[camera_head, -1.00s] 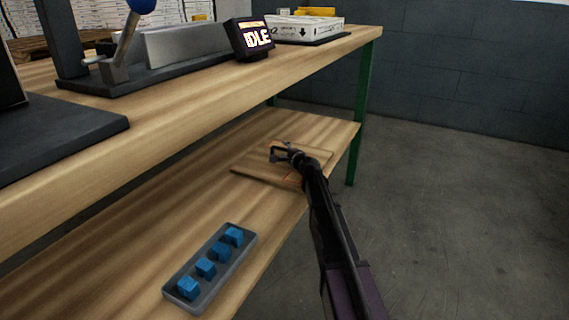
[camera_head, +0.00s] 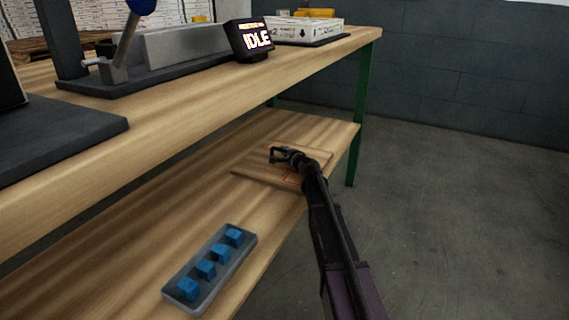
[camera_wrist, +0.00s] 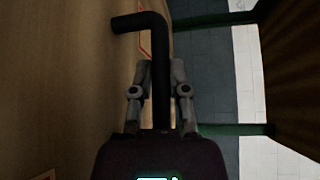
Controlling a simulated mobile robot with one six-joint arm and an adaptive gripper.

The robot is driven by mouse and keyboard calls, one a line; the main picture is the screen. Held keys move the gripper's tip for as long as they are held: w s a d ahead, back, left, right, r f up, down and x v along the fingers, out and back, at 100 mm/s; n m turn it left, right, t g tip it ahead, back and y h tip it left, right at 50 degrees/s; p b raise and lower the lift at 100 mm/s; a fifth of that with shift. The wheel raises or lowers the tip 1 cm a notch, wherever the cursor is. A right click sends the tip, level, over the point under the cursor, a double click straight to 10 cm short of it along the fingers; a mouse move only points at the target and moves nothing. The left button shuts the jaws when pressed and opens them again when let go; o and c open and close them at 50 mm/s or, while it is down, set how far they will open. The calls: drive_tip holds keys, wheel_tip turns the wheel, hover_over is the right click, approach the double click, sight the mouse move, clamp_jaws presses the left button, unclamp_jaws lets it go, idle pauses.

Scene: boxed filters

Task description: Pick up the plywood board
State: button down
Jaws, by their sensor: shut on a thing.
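The plywood board (camera_head: 254,171) lies flat on the lower wooden shelf, near its front edge, with thin red markings on its top. My gripper (camera_head: 291,157) is just above the board and hides part of it. In the wrist view my gripper (camera_wrist: 162,95) is shut on a black bent bar (camera_wrist: 160,50). The bar runs forward between the fingers and bends left at its far end. I cannot tell whether the bar is fixed to the board or touches it.
A grey tray (camera_head: 222,281) with several blue blocks stands nearer on the lower shelf (camera_head: 150,240). The upper bench top (camera_head: 190,110) overhangs at the left, carrying an IDLE display (camera_head: 249,39). A green leg (camera_head: 361,120) stands right of the board. Floor at right is clear.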

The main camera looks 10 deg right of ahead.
drive_tip(key=shift+r, duration=0.15)
drive_tip(key=shift+r+p, duration=1.65)
drive_tip(key=shift+p, duration=0.2)
drive_tip(key=v, duration=0.5)
drive_tip(key=p+v, duration=0.1)
drive_tip(key=v, duration=1)
drive_tip(key=shift+s+f, duration=0.1)
drive_tip(key=shift+f, duration=0.25)
drive_tip(key=shift+r+p, duration=0.15)
drive_tip(key=shift+p, duration=0.15)
